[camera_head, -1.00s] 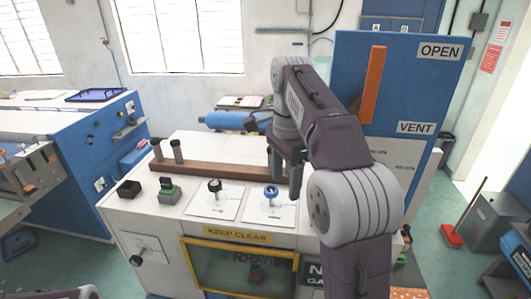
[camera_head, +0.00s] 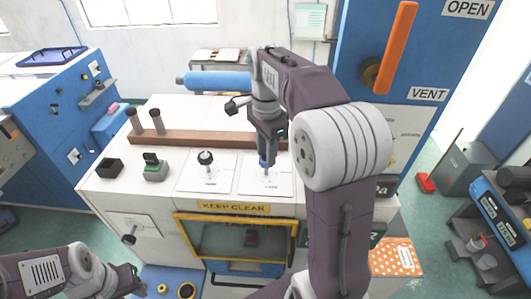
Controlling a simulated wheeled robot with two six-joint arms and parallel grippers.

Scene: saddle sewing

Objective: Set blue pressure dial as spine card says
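The blue pressure dial (camera_head: 263,164) stands on a white plate (camera_head: 268,188) at the right of the machine's top, mostly hidden by my gripper. My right gripper (camera_head: 266,158) points down directly over the dial, its fingertips at or around it. Its finger gap is not visible, so I cannot tell whether it grips the dial. My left gripper (camera_head: 128,281) is low at the bottom left, away from the dial, and its opening is unclear. A white card with small kPa print (camera_head: 408,122) on the blue panel is partly hidden by my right arm. I cannot identify a spine card.
A green switch (camera_head: 155,170) and black block (camera_head: 109,167) are farther left. A brown bar (camera_head: 190,138) lies behind. The blue panel (camera_head: 357,45) has an orange lever (camera_head: 395,48).

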